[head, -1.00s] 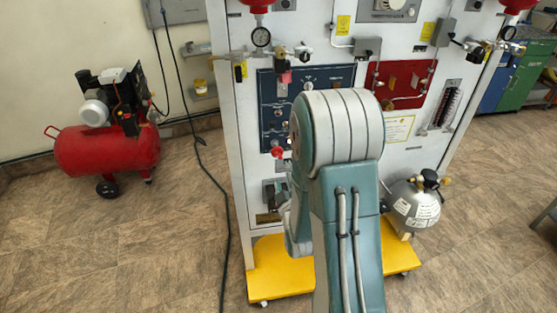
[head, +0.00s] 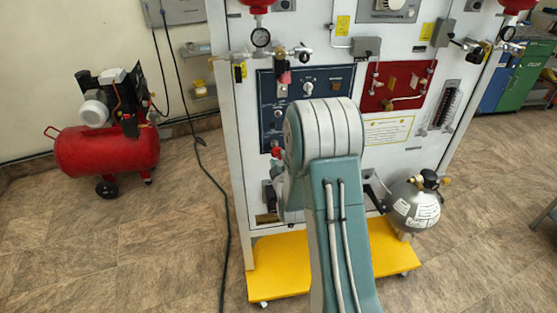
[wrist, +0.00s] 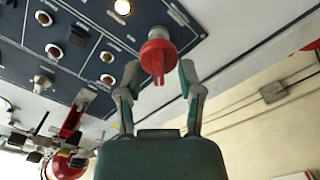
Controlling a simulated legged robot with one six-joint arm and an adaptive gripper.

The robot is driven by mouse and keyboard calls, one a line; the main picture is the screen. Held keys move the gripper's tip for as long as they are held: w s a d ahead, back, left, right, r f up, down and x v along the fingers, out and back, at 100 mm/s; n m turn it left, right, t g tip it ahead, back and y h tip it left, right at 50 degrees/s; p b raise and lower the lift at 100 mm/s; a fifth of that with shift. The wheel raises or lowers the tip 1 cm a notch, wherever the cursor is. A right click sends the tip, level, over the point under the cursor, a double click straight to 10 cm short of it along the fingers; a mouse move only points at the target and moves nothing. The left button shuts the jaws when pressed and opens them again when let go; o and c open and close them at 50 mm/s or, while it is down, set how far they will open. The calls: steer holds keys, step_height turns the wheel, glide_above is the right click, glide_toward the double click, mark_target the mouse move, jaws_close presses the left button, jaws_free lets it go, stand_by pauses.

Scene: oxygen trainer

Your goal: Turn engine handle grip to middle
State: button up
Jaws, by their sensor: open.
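The red engine handle grip (wrist: 158,60) is a round knob with a raised fin, mounted near the edge of the dark blue panel (wrist: 60,50). In the wrist view its fin points down the picture, toward my gripper's palm. My gripper (wrist: 159,76) is open, one finger on each side of the knob. A gap shows at each side; whether a fingertip touches cannot be told. In the head view the red grip (head: 277,153) shows at the panel's lower part, just left of my arm.
The white trainer cabinet (head: 236,190) stands on a yellow base (head: 275,275). A red panel (head: 398,82) is to the right, with a silver tank (head: 412,207) below. A red compressor (head: 108,150) and a black cable (head: 212,180) are at left. Floor at left is mostly clear.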

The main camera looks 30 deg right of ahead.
jaws_close()
steer(key=shift+m, duration=0.3)
steer(key=shift+f+m, duration=0.1)
steer(key=shift+m, duration=3.9)
